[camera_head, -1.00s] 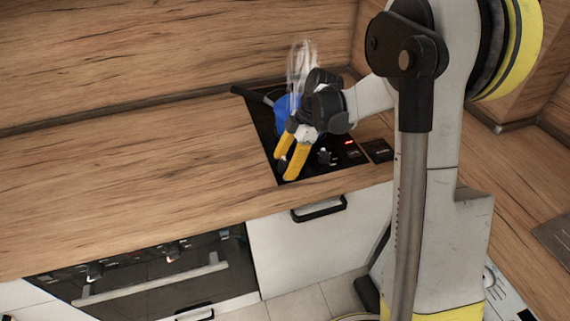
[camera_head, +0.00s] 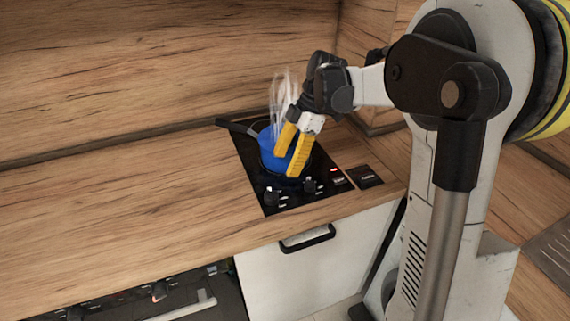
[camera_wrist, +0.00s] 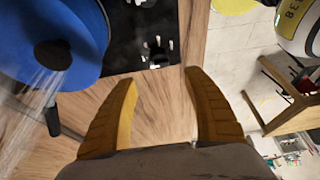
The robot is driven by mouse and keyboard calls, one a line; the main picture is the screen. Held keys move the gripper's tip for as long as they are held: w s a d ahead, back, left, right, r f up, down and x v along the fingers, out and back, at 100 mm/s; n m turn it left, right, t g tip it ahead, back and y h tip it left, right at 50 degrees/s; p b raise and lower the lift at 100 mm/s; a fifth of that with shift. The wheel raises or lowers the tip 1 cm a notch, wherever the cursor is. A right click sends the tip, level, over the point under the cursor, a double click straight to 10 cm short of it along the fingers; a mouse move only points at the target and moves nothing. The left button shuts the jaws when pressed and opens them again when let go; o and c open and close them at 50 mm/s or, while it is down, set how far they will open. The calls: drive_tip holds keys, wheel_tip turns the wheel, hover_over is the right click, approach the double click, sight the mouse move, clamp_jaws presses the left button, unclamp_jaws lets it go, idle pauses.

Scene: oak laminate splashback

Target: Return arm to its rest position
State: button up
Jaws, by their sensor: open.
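My gripper (camera_head: 291,158) has two yellow fingers. They are spread apart with nothing between them, also in the wrist view (camera_wrist: 161,88). In the head view the gripper hangs in front of a blue pot (camera_head: 268,150), and its fingers hide part of the pot. In the wrist view the blue pot (camera_wrist: 95,35) is at the upper left, apart from the fingers. My arm is stretched out from the right over the counter.
The pot stands on a black hob (camera_head: 285,204) with knobs along its front and a lit red light. Whitish steam (camera_head: 284,100) rises from the pot. The wooden counter (camera_head: 120,195) at left is clear. A white drawer front (camera_head: 290,275) and a dark oven (camera_head: 185,300) are below.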

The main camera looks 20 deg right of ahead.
drive_tip(key=s+a+r+m+t+h, duration=0.1)
drive_tip(key=s+a+m+t+h, duration=0.1)
drive_tip(key=s+m, duration=0.7)
drive_tip(key=s+a+r+m+t+h, duration=0.1)
drive_tip(key=s+a+m+t+h, duration=0.1)
drive_tip(key=s+m+t, duration=0.3)
drive_tip(key=shift+s+a+r+m, duration=0.35)
drive_tip(key=shift+s+m, duration=1.75)
drive_tip(key=shift+s, duration=0.9)
